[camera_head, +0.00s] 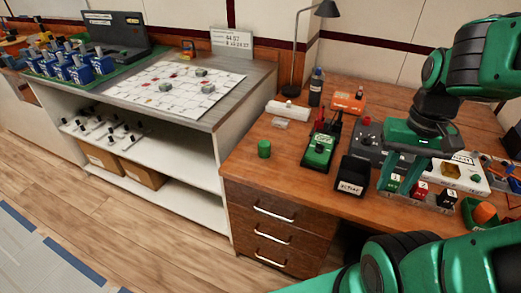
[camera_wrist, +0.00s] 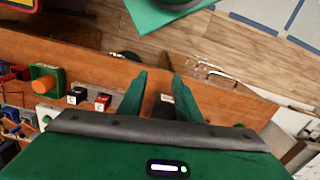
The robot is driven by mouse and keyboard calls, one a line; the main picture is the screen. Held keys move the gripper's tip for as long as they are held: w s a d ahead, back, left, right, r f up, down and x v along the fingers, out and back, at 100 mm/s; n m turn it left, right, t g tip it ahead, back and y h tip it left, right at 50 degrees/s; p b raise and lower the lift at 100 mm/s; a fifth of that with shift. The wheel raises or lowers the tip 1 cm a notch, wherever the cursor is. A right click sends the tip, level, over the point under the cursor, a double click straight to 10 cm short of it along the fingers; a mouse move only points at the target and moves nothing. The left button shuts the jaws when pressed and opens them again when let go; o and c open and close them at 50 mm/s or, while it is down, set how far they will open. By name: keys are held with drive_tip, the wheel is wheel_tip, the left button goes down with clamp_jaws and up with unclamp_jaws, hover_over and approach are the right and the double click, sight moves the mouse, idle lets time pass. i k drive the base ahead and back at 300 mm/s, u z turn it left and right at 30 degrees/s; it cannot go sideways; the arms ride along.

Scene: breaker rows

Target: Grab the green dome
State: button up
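A small green, round-sided piece with a flat-looking top (camera_head: 264,148), the likeliest match for the green dome, stands upright near the left end of the wooden desk. My gripper (camera_head: 397,178) is over the right part of the desk, well to the right of this piece. In the wrist view its two green fingers (camera_wrist: 158,97) are spread apart with nothing between them. I cannot pick out the green piece in the wrist view.
Between them are a green-faced device (camera_head: 319,150), a black labelled holder (camera_head: 352,176) and a grey box with a red knob (camera_head: 367,137). Small labelled blocks (camera_head: 420,190) lie below my gripper. A lamp (camera_head: 293,80) stands behind. The desk around the green piece is clear.

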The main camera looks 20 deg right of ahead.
sight(264, 145)
drive_tip(key=z, duration=0.45)
drive_tip(key=k, duration=1.35)
drive_tip(key=u, duration=0.3)
drive_tip(key=i, duration=1)
